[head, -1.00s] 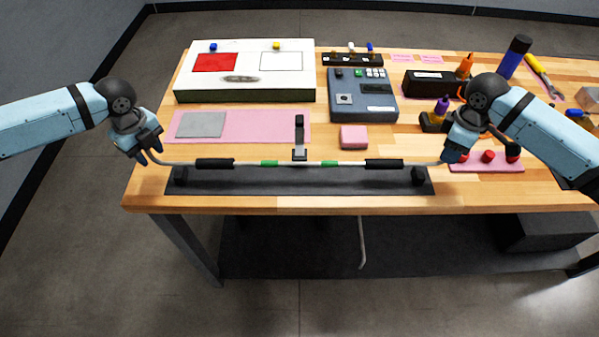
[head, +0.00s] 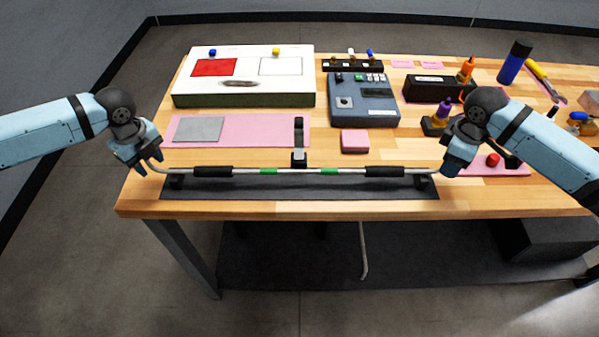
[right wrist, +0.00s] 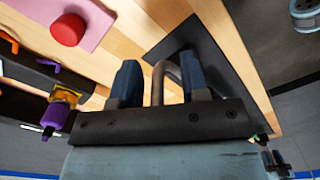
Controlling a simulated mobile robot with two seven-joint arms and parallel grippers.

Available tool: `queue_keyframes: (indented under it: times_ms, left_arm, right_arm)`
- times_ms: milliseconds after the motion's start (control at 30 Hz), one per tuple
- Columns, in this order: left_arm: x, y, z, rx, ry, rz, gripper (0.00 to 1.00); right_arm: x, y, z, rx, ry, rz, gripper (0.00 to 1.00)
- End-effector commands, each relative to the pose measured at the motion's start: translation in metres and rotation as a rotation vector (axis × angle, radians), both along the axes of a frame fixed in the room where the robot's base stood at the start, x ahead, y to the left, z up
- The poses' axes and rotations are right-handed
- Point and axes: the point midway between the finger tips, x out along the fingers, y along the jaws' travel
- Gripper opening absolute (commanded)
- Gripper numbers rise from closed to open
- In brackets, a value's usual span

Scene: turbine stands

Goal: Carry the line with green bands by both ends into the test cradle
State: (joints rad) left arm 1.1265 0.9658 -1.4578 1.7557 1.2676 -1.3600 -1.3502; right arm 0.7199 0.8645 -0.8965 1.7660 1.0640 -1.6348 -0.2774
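The line with green bands (head: 299,171), a thin pale tube with two black sleeves, lies level over the long dark cradle base (head: 300,187). Its ends are at the black end supports, left (head: 176,181) and right (head: 424,181); I cannot tell whether it touches them. My left gripper (head: 150,165) is at the left bent end, its grip unclear. My right gripper (head: 446,170) is at the right end. In the right wrist view, its blue fingers (right wrist: 160,82) stand apart with the bent tube end (right wrist: 158,85) between them and gaps on both sides.
A black upright clamp (head: 299,142) stands behind the line's middle. A pink block (head: 355,141), a grey-blue instrument (head: 362,101) and a white panel box (head: 244,76) stand farther back. A pink strip with a red cap (head: 493,160) lies close to my right gripper.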

Motion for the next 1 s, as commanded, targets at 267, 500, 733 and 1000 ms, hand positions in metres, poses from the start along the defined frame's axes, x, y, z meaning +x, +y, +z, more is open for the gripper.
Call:
queue_keyframes:
  times_ms: [267,500,733,1000]
  left_arm:
    - [-0.008,-0.001,-0.015,0.004,0.024,-0.005,0.53]
    - [-0.008,-0.001,0.002,0.003,0.02,-0.004,0.53]
    - [-0.006,-0.002,0.044,0.002,0.005,-0.003,0.53]
    - [-0.006,-0.002,0.077,0.003,-0.004,-0.001,0.53]
  right_arm:
    - [-0.002,0.001,-0.006,0.001,0.007,0.003,0.53]
    - [-0.001,0.001,-0.005,0.001,0.004,0.003,0.53]
    - [-0.001,0.002,-0.004,0.002,0.002,0.002,0.53]
    - [0.0,0.002,-0.003,0.002,0.002,0.002,0.53]
